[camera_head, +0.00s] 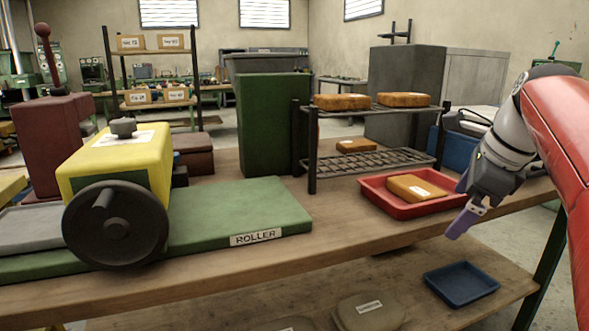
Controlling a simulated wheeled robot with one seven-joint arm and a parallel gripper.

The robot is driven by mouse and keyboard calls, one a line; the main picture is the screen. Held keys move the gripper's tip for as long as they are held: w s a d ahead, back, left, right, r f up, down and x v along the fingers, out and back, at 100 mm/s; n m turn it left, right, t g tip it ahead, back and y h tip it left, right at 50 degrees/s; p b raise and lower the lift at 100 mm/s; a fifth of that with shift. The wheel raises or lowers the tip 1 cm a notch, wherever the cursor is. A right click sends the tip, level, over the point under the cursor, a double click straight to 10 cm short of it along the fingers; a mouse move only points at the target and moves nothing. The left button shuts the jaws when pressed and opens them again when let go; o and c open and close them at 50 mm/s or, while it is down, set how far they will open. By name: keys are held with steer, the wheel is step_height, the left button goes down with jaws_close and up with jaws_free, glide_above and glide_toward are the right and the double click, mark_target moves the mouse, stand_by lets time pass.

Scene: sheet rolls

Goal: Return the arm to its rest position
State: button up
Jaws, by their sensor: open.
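My gripper (466,219) hangs at the right, just in front of the red tray and above the workbench's front edge. Its purple fingers point down and left, and it is open with nothing seen between the fingers. My red arm comes in from the right edge. The red tray (374,204) holds one orange-brown packet (418,187) with a white label. The gripper appears apart from the packet, though its link overlaps the tray's right side in this view.
A black rack (311,160) behind the tray carries similar packets. A yellow roller machine (119,163) with a dark handwheel stands on a green base (240,205) at left. A blue tray (461,283) lies on the lower shelf. The bench front near the middle is clear.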

steer(key=s+a+f+n+h, duration=0.1)
steer(key=s+a+f+n, duration=0.5)
steer(key=s+f+n, duration=0.2)
steer(key=s+a+f+n+t, duration=0.1)
steer(key=s+a+f+n, duration=0.5)
steer(key=s+f+n, duration=0.3)
step_height(320, 180, down, 3)
steer(key=n, duration=0.6)
steer(key=shift+a+f+n+h, duration=0.2)
steer(key=shift+a+n+h, duration=0.15)
steer(key=shift+n+h, duration=0.05)
